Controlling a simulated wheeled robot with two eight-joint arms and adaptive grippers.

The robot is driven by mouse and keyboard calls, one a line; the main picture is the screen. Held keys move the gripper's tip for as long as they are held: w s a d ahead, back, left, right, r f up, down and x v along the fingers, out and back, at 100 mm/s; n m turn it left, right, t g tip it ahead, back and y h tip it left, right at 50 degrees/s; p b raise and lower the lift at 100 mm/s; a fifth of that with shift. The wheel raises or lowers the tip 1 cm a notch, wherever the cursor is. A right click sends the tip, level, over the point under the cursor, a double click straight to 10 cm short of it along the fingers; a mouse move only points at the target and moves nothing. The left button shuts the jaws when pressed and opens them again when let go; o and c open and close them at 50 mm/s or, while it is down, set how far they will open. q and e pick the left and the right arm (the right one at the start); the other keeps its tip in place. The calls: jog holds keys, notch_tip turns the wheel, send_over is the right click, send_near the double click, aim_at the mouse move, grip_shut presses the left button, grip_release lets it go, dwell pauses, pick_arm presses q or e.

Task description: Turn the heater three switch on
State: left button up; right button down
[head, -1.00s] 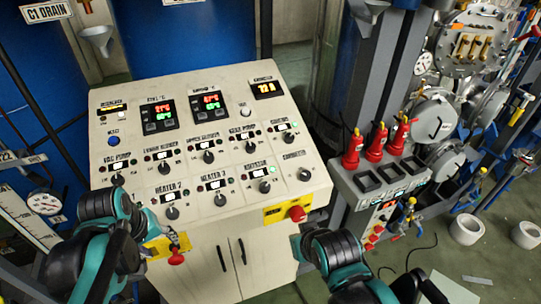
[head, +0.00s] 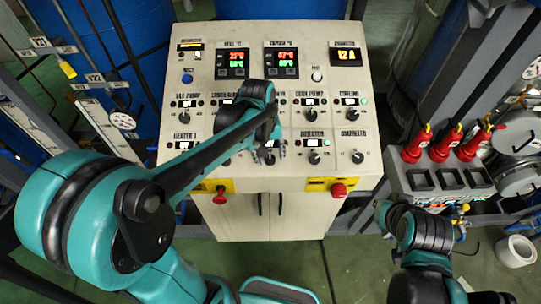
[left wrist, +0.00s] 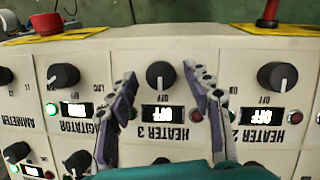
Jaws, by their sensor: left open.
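The heater 3 switch is a round black knob (left wrist: 160,75) on the cream control panel (head: 190,70). In the left wrist view, which shows the panel upside down, its white mark points toward the OFF label, and a dim red lamp (left wrist: 196,115) sits beside its display. My left gripper (left wrist: 161,79) is open, with one finger on each side of the knob; I cannot tell whether they touch it. In the head view the left gripper (head: 268,148) is over the panel's lower middle, partly hiding this switch. My right gripper is not in view; only part of my right arm shows.
The heater 2 knob (left wrist: 277,76) and agitator knob (left wrist: 63,76) flank the switch. Red buttons on yellow plates (head: 221,195) (head: 338,190) sit at the panel's front. Open floor lies in front.

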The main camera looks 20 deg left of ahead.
pick_arm(q)
jog(key=shift+s+f, duration=0.1)
jog(key=shift+f, duration=0.05)
jog(key=c, duration=1.2)
jog(key=shift+o, duration=0.2)
jog(key=shift+m, duration=0.3)
jog(key=m+y, duration=0.1)
jog(key=m, duration=0.1)
jog(key=m+y+b, duration=0.1)
jog(key=m, duration=0.2)
jog(key=shift+d+g, duration=0.2)
jog(key=shift+g, duration=0.2)
jog(key=m+y, duration=0.1)
jog(key=m, duration=0.1)
jog(key=m+y+b, duration=0.1)
jog(key=m, duration=0.2)
jog(key=shift+d+m+b, duration=0.1)
jog(key=shift+m+b, duration=0.2)
